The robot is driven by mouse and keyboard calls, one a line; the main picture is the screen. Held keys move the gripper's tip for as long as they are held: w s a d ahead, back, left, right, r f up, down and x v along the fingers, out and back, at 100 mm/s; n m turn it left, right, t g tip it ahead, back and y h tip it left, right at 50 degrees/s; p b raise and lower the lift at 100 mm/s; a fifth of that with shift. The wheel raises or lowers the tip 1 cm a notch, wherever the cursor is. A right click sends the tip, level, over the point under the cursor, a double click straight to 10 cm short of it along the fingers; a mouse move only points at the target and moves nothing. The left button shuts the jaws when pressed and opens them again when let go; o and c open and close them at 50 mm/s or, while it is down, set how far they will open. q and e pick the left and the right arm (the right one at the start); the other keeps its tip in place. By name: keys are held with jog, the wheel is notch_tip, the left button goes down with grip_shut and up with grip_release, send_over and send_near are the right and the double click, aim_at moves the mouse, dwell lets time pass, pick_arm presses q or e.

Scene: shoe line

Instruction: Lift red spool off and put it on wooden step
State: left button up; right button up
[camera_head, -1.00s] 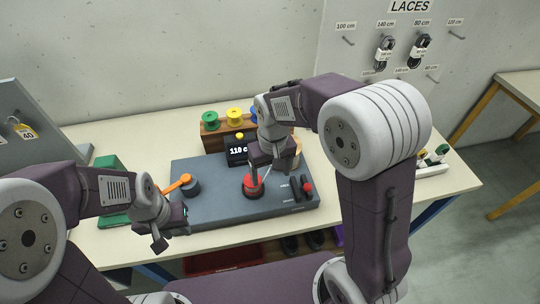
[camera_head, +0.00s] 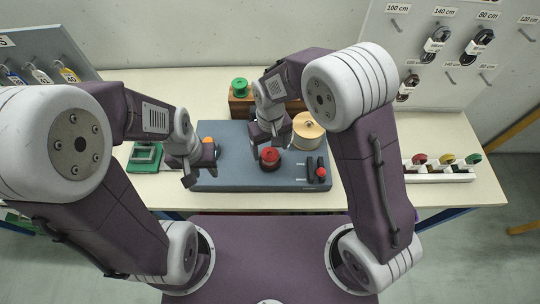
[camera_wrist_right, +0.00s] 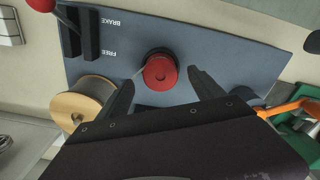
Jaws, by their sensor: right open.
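The red spool (camera_head: 270,158) sits on the grey machine base (camera_head: 235,176). In the right wrist view the red spool (camera_wrist_right: 160,71) lies just ahead of the fingertips, between their lines. My right gripper (camera_wrist_right: 161,80) is open and empty, its fingers apart. In the head view my right gripper (camera_head: 262,150) is above and beside the spool and partly covers it. The brown wooden step (camera_head: 238,109) stands behind the base, with a green spool (camera_head: 240,87) on it; my right arm hides its right part. My left gripper (camera_head: 201,178) is at the base's left edge; its jaw opening is unclear.
A large tan spool (camera_head: 308,128) stands at the base's right rear. A red-knobbed lever (camera_head: 321,172) is at the right front. An orange handle (camera_wrist_right: 290,107) and a green block (camera_head: 146,157) are at the left. A white rack (camera_head: 440,173) with coloured spools stands far right.

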aim_at(270, 153)
notch_tip(270, 153, down, 4)
jog(key=shift+s+r, duration=0.1)
jog(key=shift+w+f, duration=0.2)
jog(key=shift+s+r, duration=0.1)
jog(key=shift+s, duration=0.1)
jog(key=c, duration=1.2)
jog(key=shift+w, duration=0.1)
grip_shut()
jog(key=shift+r, duration=0.35)
jog(key=r, duration=0.3)
jog(key=shift+s+d+r, duration=0.15)
jog(key=shift+s+r, duration=0.1)
jog(key=shift+r, duration=0.15)
jog(key=s+d+r+b, duration=0.1)
jog(key=s+d+r, duration=0.5)
jog(key=s, duration=0.3)
jog(key=shift+d+r+b, duration=0.25)
jog(key=shift+d+b, duration=0.05)
jog(key=shift+d, duration=0.05)
